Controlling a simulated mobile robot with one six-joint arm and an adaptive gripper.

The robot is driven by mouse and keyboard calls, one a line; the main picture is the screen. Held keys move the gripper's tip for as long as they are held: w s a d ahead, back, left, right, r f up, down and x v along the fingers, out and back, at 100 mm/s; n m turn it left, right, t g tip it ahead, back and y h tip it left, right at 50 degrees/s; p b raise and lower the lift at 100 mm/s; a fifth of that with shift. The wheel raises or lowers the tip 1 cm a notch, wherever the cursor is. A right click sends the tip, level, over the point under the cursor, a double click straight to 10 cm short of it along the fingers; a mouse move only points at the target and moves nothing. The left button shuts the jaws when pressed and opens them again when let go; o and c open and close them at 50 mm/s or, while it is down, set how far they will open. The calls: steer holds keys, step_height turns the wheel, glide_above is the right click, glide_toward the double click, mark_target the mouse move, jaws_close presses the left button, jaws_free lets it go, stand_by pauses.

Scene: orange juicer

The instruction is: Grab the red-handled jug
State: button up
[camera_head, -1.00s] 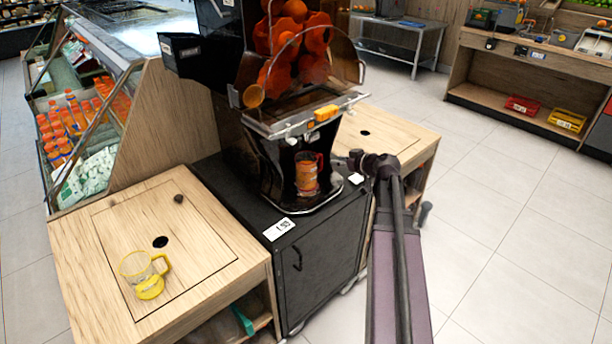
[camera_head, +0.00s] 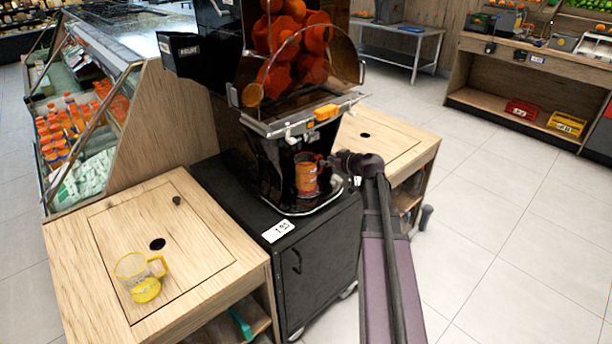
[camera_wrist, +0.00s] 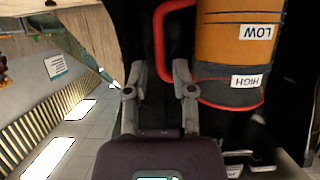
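The red-handled jug (camera_head: 307,178) stands in the bay of the juicer, filled with orange juice. In the wrist view the jug (camera_wrist: 230,50) appears upside down at the upper right, with labels reading LOW and HIGH. Its red handle (camera_wrist: 160,38) reaches between my fingertips. My gripper (camera_wrist: 160,68) is open, with a gap on both sides of the handle; whether a finger touches it I cannot tell. In the head view my gripper (camera_head: 332,163) is at the right side of the jug, and its fingers are hard to make out.
The juicer (camera_head: 300,85) stands on a black cabinet (camera_head: 315,265). Another wooden counter (camera_head: 400,140) is behind my arm. The tiled floor at right is clear.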

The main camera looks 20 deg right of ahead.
steer(key=shift+b+x, duration=0.5)
steer(key=shift+x, duration=1.2)
steer(key=shift+s, duration=0.1)
steer(key=shift+c, duration=0.2)
jaws_close()
